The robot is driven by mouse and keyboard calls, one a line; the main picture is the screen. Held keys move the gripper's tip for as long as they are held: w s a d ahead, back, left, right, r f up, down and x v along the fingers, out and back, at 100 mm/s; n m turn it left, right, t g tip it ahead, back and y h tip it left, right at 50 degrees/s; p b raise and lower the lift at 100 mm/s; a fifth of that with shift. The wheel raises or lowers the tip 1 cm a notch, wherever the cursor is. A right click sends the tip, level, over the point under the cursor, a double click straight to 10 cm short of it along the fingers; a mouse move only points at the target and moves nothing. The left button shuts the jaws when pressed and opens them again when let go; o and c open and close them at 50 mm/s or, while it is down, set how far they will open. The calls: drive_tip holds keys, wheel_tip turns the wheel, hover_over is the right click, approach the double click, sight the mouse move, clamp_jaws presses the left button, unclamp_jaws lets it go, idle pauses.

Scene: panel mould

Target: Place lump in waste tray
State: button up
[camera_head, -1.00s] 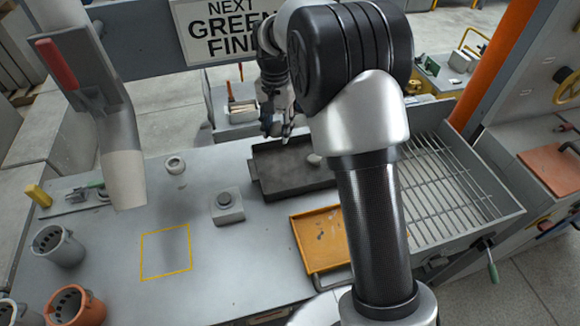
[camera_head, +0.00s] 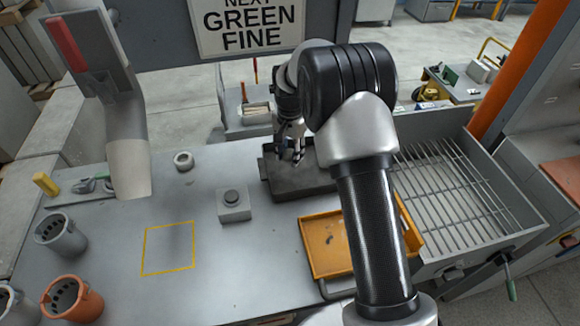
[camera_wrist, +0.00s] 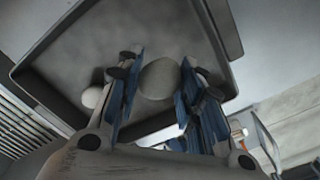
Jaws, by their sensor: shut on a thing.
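My gripper (camera_head: 294,154) is over the dark grey tray (camera_head: 290,191) at the back of the bench. A second pale lump (camera_wrist: 93,97) shows outside the left finger, near the tray's edge. In the head view I cannot make out the held lump.
An orange tray (camera_head: 322,245) stands nearer, partly behind my arm. A slatted grate (camera_head: 450,185) lies to the right. The yellow-outlined square (camera_head: 168,248) is empty.

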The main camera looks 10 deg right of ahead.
sight(290, 172)
wheel_tip(290, 172, down, 6)
drive_tip(key=shift+r+b, duration=0.2)
drive_tip(key=shift+b, duration=0.5)
drive_tip(key=shift+r, duration=0.1)
drive_tip(key=o, duration=0.6)
drive_tip(key=shift+f, duration=0.25)
drive_tip(key=o, duration=0.5)
drive_tip(key=shift+r, duration=0.1)
